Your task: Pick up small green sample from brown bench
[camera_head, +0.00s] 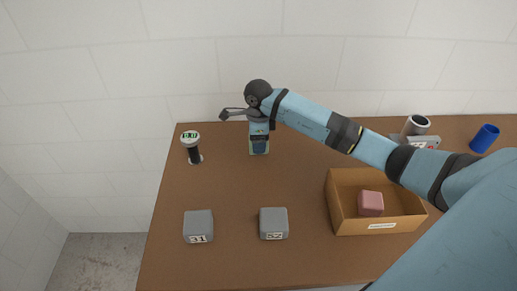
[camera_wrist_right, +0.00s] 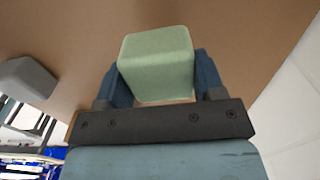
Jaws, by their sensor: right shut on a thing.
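The small green sample (camera_wrist_right: 157,62) is a pale green cube with rounded edges. In the right wrist view it sits between the two blue fingers of my right gripper (camera_wrist_right: 155,80), which is shut on it. In the head view my right gripper (camera_head: 259,146) points down at the back of the brown bench (camera_head: 235,190) and largely hides the sample. I cannot tell whether the sample touches the bench. My left gripper is not in view.
Two grey numbered blocks (camera_head: 198,226) (camera_head: 273,223) lie in front. A cardboard box (camera_head: 345,219) holds a pink block (camera_head: 370,203). A grey cylinder (camera_head: 415,125) and blue cup (camera_head: 484,139) stand back right.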

